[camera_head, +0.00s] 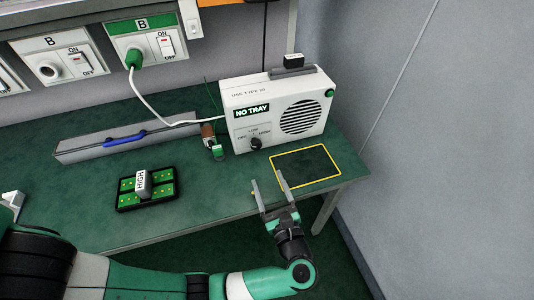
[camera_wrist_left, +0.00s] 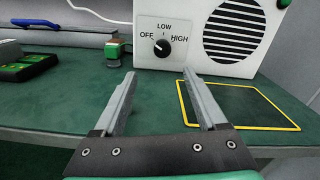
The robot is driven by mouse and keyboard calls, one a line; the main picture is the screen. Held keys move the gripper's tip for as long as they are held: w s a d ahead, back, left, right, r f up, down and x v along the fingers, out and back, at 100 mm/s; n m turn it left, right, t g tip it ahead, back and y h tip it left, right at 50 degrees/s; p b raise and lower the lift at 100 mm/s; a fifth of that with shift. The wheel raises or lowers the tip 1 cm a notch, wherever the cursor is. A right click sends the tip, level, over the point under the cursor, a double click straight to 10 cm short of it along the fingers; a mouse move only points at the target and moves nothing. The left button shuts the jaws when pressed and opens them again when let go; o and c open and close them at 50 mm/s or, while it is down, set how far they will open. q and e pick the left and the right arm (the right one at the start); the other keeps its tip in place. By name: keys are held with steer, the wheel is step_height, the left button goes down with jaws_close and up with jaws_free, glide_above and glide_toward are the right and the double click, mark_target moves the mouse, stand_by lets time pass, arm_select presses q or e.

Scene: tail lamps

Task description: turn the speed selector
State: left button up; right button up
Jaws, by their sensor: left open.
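The speed selector is a round black knob (camera_head: 256,143) on the front of a white box-shaped unit (camera_head: 310,88), below a "NO TRAY" sign. It also shows in the left wrist view (camera_wrist_left: 162,47), with OFF, LOW and HIGH printed around it. Its pale mark seems to point up-left toward OFF. My left gripper (camera_head: 268,179) is open and empty, in front of the unit near the table's front edge. In the left wrist view its fingers (camera_wrist_left: 159,74) point toward the unit, with the knob beyond and between them, apart from it. My right gripper is not in view.
A yellow-outlined black area (camera_head: 306,167) lies right of the knob. A small green-and-brown part (camera_head: 216,151) stands left of the unit. A black-and-green tray (camera_head: 128,203) holds a block marked HIGH (camera_head: 143,184). A long grey case (camera_head: 90,148) lies behind; a white cable (camera_head: 150,107) reaches a wall socket.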

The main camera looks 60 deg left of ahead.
mark_target(257, 147)
arm_select(q)
steer(key=a, duration=0.3)
steer(key=w+a+b, duration=0.1)
steer(key=a, duration=0.3)
steer(key=w+a+b, duration=0.1)
steer(key=a, duration=0.3)
steer(key=shift+w+a+r, duration=0.15)
steer(key=shift+a, duration=0.05)
jaws_close()
